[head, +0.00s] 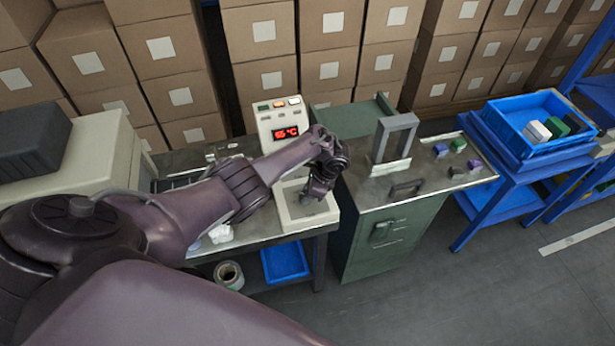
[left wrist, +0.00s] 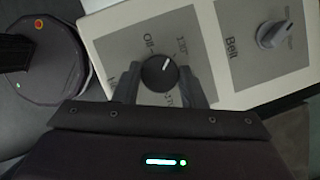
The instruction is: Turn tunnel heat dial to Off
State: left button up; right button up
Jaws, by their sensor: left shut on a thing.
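The tunnel heat dial (left wrist: 159,73) is a round black knob with a white pointer line on a grey panel plate (left wrist: 150,30). In the left wrist view, its pointer is aimed up and to the right, between the printed "Off" and a "130°" mark. My left gripper (left wrist: 160,85) has one finger on each side of the knob and is shut on it. In the head view my left gripper (head: 308,200) reaches down onto the pale control box (head: 298,224), and the dial is hidden there. My right gripper is not in view.
A grey "Belt" knob (left wrist: 272,34) sits right of the dial. A red display (head: 286,133) reads about 65 °C on a pale post behind. A green cabinet (head: 385,235) with a metal frame (head: 395,135) stands to the right. A blue crate (head: 530,120) lies beyond.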

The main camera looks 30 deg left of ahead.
pick_arm(q)
jog(key=n, duration=0.2)
jog(key=n+g+h+b, duration=0.1)
jog(key=n, duration=0.1)
jog(key=shift+w+a+f+n, duration=0.1)
jog(key=shift+w+n, duration=0.05)
jog(key=shift+n, duration=0.15)
jog(key=n+g+h+b, duration=0.1)
jog(key=n, duration=0.3)
jog(key=shift+a+h, duration=0.1)
jog(key=shift+h, duration=0.3)
jog(key=shift+n, duration=0.4)
jog(key=o, duration=1)
jog(key=a+p+v, duration=0.1)
jog(key=v, duration=0.7)
jog(key=shift+d, duration=0.4)
jog(key=shift+w+f, duration=0.1)
